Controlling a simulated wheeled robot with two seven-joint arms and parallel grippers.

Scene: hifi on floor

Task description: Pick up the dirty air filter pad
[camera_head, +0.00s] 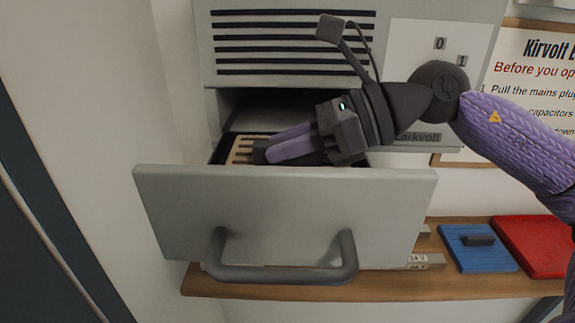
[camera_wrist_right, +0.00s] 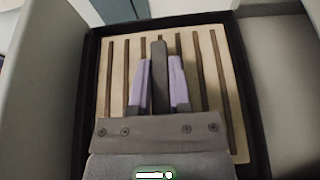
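The air filter pad (camera_wrist_right: 118,62) is beige with brown pleat lines and lies in the black-lined open drawer in the right wrist view. In the head view only a small strip of the pad (camera_head: 240,152) shows behind the drawer front. A dark upright tab (camera_wrist_right: 160,70) stands in the pad's middle. My right gripper (camera_wrist_right: 162,80) reaches down into the drawer with one purple finger on each side of the tab, and they look closed against it. In the head view the right gripper (camera_head: 275,150) hides most of the pad. My left gripper is not in view.
The grey drawer front (camera_head: 285,190) with its dark handle (camera_head: 285,272) stands out from the grey cabinet (camera_head: 290,60). Below is a wooden shelf (camera_head: 400,284) with a blue pad (camera_head: 475,258) and a red item (camera_head: 540,243). A printed notice (camera_head: 530,100) hangs at right.

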